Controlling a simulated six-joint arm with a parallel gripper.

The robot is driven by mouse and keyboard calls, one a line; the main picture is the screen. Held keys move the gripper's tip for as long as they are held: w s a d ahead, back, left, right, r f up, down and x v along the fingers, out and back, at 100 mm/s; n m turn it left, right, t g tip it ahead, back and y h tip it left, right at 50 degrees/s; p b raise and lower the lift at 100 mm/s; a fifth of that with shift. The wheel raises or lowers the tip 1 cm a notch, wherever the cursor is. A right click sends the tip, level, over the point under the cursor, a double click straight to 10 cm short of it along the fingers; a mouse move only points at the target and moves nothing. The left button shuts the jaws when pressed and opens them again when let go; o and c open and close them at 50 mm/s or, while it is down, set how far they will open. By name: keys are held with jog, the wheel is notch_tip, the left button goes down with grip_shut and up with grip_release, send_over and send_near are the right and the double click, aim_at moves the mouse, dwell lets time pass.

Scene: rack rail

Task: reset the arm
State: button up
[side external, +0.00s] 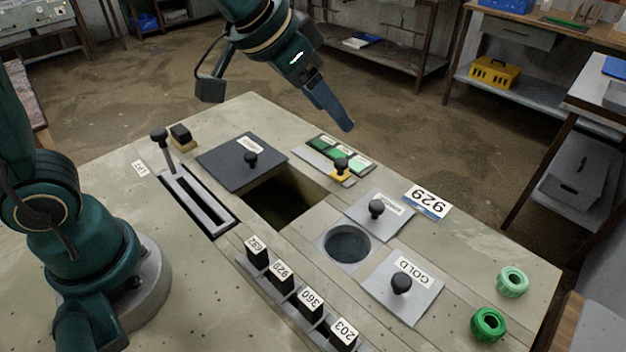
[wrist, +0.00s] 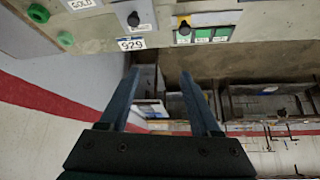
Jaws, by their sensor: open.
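My gripper (side external: 341,122) is raised above the far edge of the worktable (side external: 118,224) in the side external view. Its fingers point down and to the right. In the wrist view the two fingers of my gripper (wrist: 158,72) are spread apart with nothing between them. It touches nothing on the table. My arm's base stands at the left of the table.
A lever (side external: 170,150) stands in a slotted plate. A dark lid (side external: 228,165) lies beside an open rectangular hole (side external: 283,205). Knobbed covers (side external: 402,303), a round hole (side external: 348,243), numbered black blocks (side external: 281,282) and green rings (side external: 488,324) occupy the right half. Shelves stand behind.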

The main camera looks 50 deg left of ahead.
jog(key=s+a+f+n, duration=0.1)
jog(key=s+a, duration=0.2)
jog(key=s, duration=0.5)
jog(key=s+a+f+n+g+y, duration=0.1)
jog(key=s+a, duration=0.2)
jog(key=s, duration=0.5)
jog(key=shift+f+n, duration=0.35)
jog(key=shift+n, duration=0.05)
